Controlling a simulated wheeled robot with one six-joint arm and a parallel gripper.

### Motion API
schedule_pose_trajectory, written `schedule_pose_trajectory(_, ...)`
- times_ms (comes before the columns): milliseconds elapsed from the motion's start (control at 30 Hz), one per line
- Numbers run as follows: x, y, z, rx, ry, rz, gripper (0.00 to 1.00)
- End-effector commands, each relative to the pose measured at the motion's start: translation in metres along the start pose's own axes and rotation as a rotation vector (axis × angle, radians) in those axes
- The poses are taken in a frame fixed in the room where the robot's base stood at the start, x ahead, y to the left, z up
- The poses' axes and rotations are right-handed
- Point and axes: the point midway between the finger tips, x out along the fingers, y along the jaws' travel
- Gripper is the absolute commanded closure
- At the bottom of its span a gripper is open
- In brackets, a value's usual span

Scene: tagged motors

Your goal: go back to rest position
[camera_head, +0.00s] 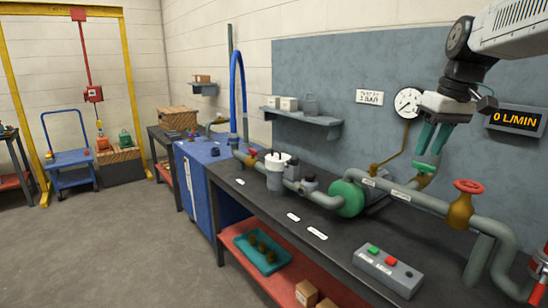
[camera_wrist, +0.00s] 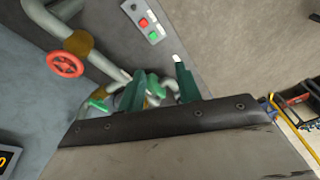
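My gripper (camera_head: 434,138) hangs in the air above the pipework at the right of the workbench in the head view. Its two green fingers are apart with nothing between them. In the wrist view the gripper (camera_wrist: 160,92) also shows its fingers spread and empty, pointing at the pipes and bench below. A green pump or motor (camera_head: 347,198) sits on the bench below and left of the fingers. A red handwheel valve (camera_head: 468,187) stands right of the fingers; it also shows in the wrist view (camera_wrist: 65,64).
A control box (camera_head: 388,270) with green and red buttons lies at the bench front. A gauge (camera_head: 408,102) and a "0 L/MIN" display (camera_head: 516,119) are on the wall panel near my arm. A shelf (camera_head: 300,117) juts out further left. Floor (camera_head: 120,240) left of the bench is clear.

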Motion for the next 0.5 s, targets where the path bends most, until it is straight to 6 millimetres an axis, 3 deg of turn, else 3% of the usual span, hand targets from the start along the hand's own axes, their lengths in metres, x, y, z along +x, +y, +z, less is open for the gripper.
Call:
schedule_pose_trajectory(33,-0.001,-0.021,0.025,0.018,-0.008,0.009,0.66)
schedule_pose_trajectory(200,0.014,-0.075,0.105,0.107,-0.036,0.04,0.66)
schedule_pose_trajectory(400,0.05,-0.119,0.201,0.205,-0.06,0.081,0.66)
schedule_pose_trajectory(500,0.07,-0.131,0.239,0.243,-0.069,0.099,0.66)
